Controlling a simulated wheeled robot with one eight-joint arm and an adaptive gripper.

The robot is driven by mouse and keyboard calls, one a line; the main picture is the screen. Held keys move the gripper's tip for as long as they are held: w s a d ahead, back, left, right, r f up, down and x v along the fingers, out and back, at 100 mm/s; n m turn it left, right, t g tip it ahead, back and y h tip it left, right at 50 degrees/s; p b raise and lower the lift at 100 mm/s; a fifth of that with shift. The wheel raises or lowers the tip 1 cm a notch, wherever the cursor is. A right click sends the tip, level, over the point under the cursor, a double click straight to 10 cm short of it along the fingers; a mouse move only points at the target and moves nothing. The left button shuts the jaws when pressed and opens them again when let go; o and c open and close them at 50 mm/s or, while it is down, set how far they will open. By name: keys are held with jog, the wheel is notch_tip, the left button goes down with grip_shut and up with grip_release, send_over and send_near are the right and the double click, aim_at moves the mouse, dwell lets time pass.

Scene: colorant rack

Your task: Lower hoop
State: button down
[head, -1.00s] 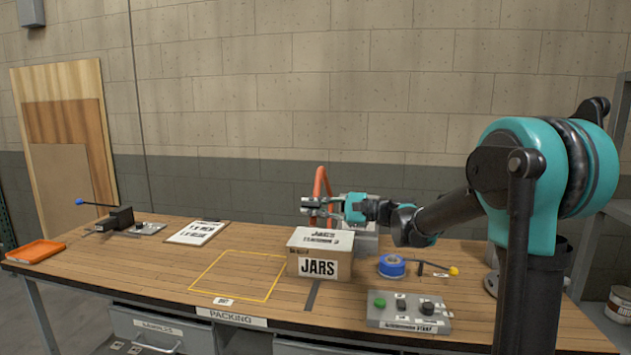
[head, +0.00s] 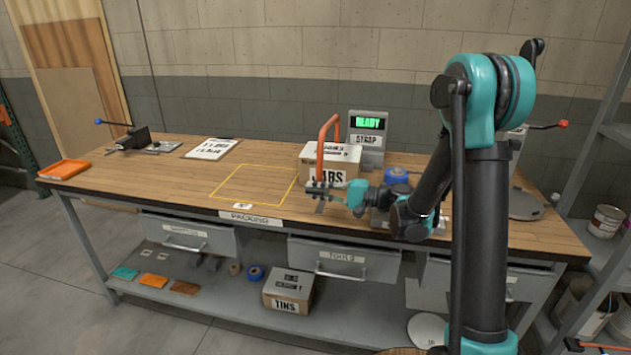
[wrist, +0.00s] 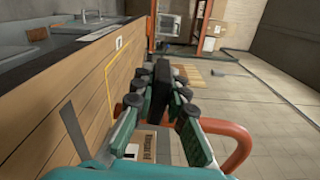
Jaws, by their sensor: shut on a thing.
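The orange hoop (head: 321,150) arches over the left side of the cardboard JARS box (head: 325,182) on the bench. Its near leg comes down in front of the box. In the wrist view the hoop (wrist: 238,140) curves around below and to the right of the fingers. My gripper (head: 318,188) is at the hoop's near, low end, close to the bench's front edge. In the wrist view my gripper (wrist: 163,85) is shut on a black piece, seemingly the hoop's grip. The exact contact is partly hidden by the fingers.
Behind the box a grey strap machine (head: 367,135) shows a green READY display. A blue tape roll (head: 396,175) lies right of the box. The yellow-outlined square (head: 255,184) on the left is empty. A TINS box (head: 288,289) stands on the lower shelf.

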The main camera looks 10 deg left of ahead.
jog(key=shift+f, duration=0.4)
jog(key=c, duration=1.5)
grip_release()
jog(key=shift+c, duration=0.2)
jog(key=d, duration=1.2)
jog(key=shift+s, duration=0.25)
